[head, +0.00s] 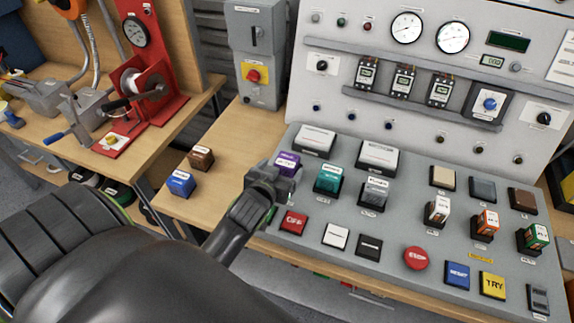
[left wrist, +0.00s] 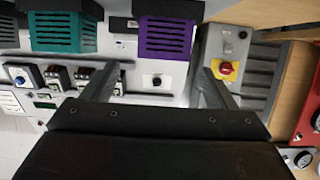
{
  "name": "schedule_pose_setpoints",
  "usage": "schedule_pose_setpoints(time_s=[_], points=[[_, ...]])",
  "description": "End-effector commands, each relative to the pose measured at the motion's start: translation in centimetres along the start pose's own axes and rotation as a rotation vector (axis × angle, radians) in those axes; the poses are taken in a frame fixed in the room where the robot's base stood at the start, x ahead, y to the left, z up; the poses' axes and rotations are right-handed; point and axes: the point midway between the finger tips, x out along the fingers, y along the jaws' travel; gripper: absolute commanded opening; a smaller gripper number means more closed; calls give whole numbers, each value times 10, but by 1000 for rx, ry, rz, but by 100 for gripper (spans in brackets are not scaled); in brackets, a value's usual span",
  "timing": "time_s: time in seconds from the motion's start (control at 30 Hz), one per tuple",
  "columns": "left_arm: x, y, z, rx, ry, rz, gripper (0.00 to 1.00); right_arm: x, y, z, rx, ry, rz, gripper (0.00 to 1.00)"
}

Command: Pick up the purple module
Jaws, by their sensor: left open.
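The purple module (head: 288,161) stands in the upper left part of the sloping grey panel. It also shows upside down at the top of the left wrist view (left wrist: 165,38). My left gripper (head: 272,178) is open right at the near left side of the module. In the left wrist view the two fingers of this gripper (left wrist: 155,75) point toward the module, with the module between their lines. I cannot tell whether they touch it. The gripper hides the module's lower part in the head view. My right gripper is not in view.
A teal module (head: 328,178) and a grey module (head: 374,192) stand close to the right of the purple one. Brown (head: 201,158) and blue (head: 181,183) blocks lie on the wooden table to the left. A red OFF button (head: 293,222) is just below the gripper.

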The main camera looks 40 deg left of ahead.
Motion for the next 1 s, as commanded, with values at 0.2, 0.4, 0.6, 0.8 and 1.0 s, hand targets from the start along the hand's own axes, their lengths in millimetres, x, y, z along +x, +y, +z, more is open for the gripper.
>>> schedule_pose_setpoints(time_s=[0.2, 0.4, 0.6, 0.8, 1.0], points=[[26, -4, 0, 2, 0, 0, 80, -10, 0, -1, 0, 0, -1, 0], [43, -3, 1, 0, -1, 0, 80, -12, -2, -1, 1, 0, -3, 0], [45, -3, 2, -1, 0, 0, 80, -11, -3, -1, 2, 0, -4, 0], [45, -3, 2, 0, -1, 0, 64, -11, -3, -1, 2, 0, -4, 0], [45, -3, 2, 0, -1, 0, 38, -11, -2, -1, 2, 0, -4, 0]])
